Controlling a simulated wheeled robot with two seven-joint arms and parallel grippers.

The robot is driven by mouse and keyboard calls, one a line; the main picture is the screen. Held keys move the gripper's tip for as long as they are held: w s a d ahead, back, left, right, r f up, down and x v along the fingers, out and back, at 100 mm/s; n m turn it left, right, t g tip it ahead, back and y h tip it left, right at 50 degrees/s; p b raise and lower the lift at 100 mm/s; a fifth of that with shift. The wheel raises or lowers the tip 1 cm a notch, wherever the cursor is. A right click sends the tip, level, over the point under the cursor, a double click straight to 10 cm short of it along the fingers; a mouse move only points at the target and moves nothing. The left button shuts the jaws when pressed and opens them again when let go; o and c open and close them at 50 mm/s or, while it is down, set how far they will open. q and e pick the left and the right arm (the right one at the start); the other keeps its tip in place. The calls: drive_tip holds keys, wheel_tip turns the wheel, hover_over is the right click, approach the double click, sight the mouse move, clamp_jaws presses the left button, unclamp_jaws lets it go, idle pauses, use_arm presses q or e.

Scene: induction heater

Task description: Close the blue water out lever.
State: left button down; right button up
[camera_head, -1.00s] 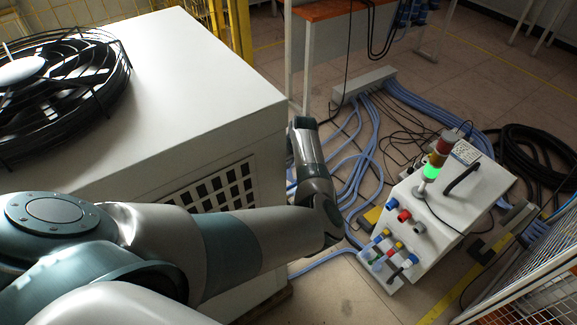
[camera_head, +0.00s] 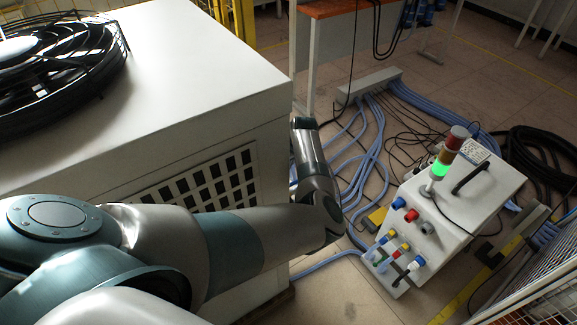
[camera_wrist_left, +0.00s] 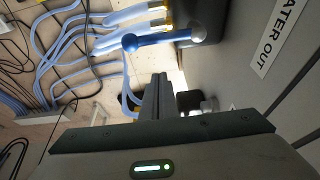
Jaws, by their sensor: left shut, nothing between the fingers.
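The blue water out lever (camera_wrist_left: 158,40) is in the left wrist view, near the top. Its rounded blue end points left and its pivot end is at the right, by a dark valve body. A white label (camera_wrist_left: 277,38) reading "ATER OUT" is on the grey panel to its right. My left gripper (camera_wrist_left: 160,78) is shut and empty, with its fingertips a little below the lever in the picture; a gap shows between them. In the head view my left arm reaches past the white cabinet (camera_head: 215,80); the gripper and lever are hidden there. My right gripper is not in view.
Blue hoses (camera_wrist_left: 75,45) with yellow fittings run left of the lever. A dark knob (camera_wrist_left: 189,101) is close right of the fingers. In the head view a white control box (camera_head: 455,205) with a signal lamp stands on the floor at right, amid cables.

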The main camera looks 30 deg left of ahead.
sight(292, 184)
use_arm(q)
drive_tip(key=shift+s+d+f, duration=0.25)
drive_tip(key=shift+d, duration=0.3)
drive_tip(key=shift+s+d+f, duration=0.2)
drive_tip(key=shift+d+f, duration=0.05)
drive_tip(key=shift+d, duration=0.35)
drive_tip(key=shift+s+d+f, duration=0.25)
drive_tip(key=shift+d, duration=0.3)
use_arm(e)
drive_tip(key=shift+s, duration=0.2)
use_arm(q)
drive_tip(key=shift+p, duration=0.35)
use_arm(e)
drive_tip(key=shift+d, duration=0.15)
